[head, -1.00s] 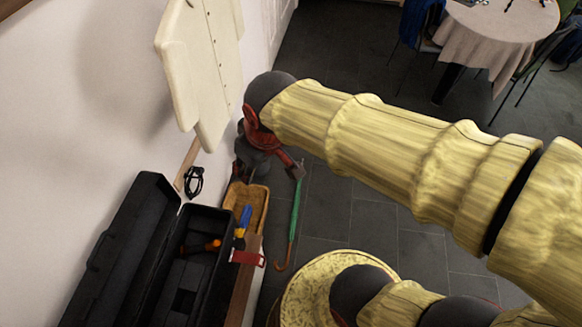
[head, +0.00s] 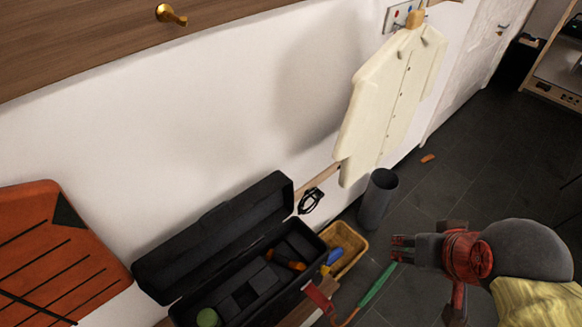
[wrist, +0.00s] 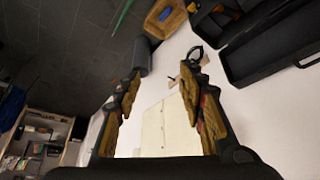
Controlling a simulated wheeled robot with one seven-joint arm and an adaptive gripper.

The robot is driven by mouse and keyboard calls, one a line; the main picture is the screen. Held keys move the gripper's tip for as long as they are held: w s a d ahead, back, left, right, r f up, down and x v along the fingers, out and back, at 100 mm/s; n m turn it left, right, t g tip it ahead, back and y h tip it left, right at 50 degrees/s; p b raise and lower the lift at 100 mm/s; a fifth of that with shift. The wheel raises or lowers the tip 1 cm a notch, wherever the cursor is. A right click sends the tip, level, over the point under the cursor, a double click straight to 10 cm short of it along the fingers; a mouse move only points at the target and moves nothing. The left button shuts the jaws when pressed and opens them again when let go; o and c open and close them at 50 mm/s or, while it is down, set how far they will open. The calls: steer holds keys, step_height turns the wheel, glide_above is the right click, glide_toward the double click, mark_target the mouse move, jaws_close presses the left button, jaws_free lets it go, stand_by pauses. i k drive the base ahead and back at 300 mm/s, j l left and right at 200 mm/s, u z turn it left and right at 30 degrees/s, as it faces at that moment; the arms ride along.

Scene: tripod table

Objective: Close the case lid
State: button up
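The black case (head: 312,286) stands low against the white wall, left of centre in the head view. Its lid (head: 213,236) stands open, tilted back on the wall side. An orange-handled tool and a green round thing lie in the case. In the wrist view the case (wrist: 205,20) and its open lid (wrist: 272,48) are at the top right. My gripper (head: 425,284) is to the right of the case in the head view, apart from it. In the wrist view my gripper (wrist: 163,75) has its fingers wide apart with nothing between them.
A cream shirt (head: 390,105) hangs on the wall. An orange panel (head: 60,255) is at the left.

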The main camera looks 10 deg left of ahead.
mark_target(172, 271)
steer(key=u, duration=1.6)
steer(key=i+j, duration=0.1)
